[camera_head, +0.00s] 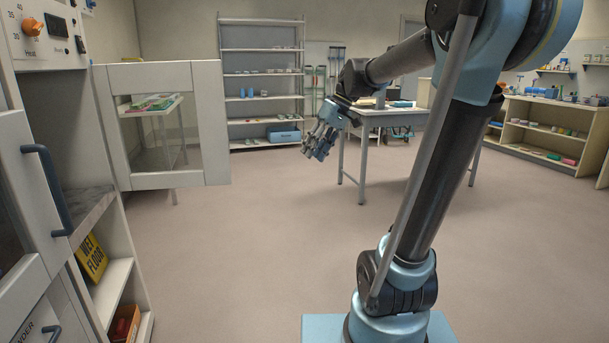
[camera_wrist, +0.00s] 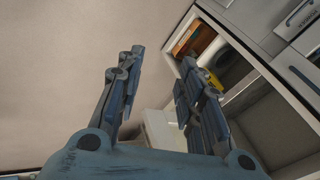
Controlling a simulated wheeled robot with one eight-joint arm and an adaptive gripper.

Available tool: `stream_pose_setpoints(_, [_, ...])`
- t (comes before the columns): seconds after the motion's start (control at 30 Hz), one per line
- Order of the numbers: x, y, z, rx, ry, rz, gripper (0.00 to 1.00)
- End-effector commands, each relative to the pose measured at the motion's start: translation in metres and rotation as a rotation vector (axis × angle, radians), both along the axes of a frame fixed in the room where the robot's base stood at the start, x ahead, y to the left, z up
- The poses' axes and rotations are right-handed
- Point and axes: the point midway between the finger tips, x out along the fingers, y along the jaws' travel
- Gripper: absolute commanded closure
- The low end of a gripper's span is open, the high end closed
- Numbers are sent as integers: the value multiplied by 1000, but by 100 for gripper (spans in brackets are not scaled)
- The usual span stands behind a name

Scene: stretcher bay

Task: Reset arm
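My arm rises from my base at the lower right of the head view and bends over toward the room's middle. My gripper (camera_head: 320,143) hangs in the air in front of a table, pointing downward. In the wrist view my gripper (camera_wrist: 158,90) has its two fingers spread well apart, with nothing between them but floor and part of a pale cabinet farther off. It holds nothing and touches nothing that I can see.
At left stands a white cabinet with an open glazed door (camera_head: 161,122), a yellow wet-floor sign (camera_head: 92,258) and a red-brown box (camera_head: 124,325) on low shelves. A table (camera_head: 393,116) and shelving (camera_head: 262,80) stand behind. The middle floor (camera_head: 245,235) is clear.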

Motion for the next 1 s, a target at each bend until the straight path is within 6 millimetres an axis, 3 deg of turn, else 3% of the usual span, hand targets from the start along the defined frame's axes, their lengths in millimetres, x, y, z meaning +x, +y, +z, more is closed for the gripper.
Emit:
stream_pose_setpoints(0.1, [-31, -22, -25, -59, -2, -77, 66])
stream_pose_setpoints(0.6, [-142, -106, -142, -291, -37, -403, 66])
stream_pose_setpoints(0.8, [-178, -135, -192, -370, -64, -524, 66])
stream_pose_setpoints(1.0, [-198, -152, -223, -415, -85, -598, 66])
